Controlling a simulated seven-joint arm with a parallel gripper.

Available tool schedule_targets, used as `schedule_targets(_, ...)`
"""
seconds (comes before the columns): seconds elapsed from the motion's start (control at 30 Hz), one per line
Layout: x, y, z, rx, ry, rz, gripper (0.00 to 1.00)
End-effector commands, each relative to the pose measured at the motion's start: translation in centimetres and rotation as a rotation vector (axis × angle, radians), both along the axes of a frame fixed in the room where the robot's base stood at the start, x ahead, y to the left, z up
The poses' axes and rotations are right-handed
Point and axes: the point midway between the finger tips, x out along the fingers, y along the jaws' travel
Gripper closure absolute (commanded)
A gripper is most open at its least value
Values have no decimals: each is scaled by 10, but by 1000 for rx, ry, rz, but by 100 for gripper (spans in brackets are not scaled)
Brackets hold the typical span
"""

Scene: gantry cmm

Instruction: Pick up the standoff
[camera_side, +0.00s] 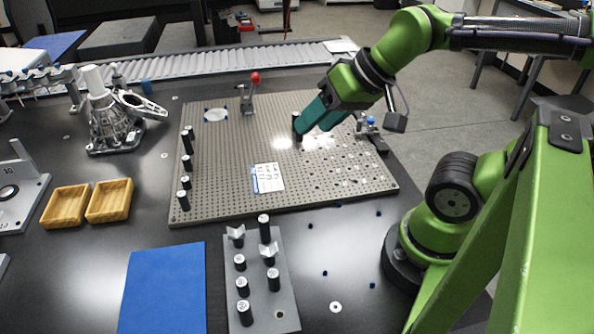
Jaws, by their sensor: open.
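A black cylindrical standoff (296,121) stands on the perforated fixture plate (230,150), right at my gripper's fingertips. My gripper (304,133) has teal fingers, reaches down from the upper right and is open. The fingers partly cover the standoff, and I cannot tell whether they touch it. Several similar black standoffs (186,163) with pale tops stand along the plate's left edge. More stand on the grey rack (277,314) at the front, including a tall one (264,229) at its back.
A red-knobbed clamp (247,95) stands at the plate's back edge. A small fixture with a blue knob (371,121) is right of my gripper. A printed card (268,178) lies on the plate. Two wooden trays (109,201) and a blue mat (163,288) lie left and front.

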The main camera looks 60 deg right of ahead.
Motion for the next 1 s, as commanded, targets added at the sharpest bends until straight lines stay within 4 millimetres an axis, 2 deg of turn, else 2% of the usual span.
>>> schedule_targets(0.17,0,2,0,1,1,10,47)
schedule_targets(0.27,0,16,-7,-1,35,68,47)
schedule_targets(0.37,4,46,-16,-21,104,192,47)
schedule_targets(0.5,2,103,-33,-73,283,348,47)
schedule_targets(0.6,-7,141,-44,-127,411,392,47)
schedule_targets(0.73,-18,176,-56,-208,535,364,47)
schedule_targets(0.83,-19,187,-56,-244,590,270,47)
schedule_targets(0.9,-17,183,-50,-234,599,195,47)
schedule_targets(1.0,-19,181,-56,-230,616,153,47)
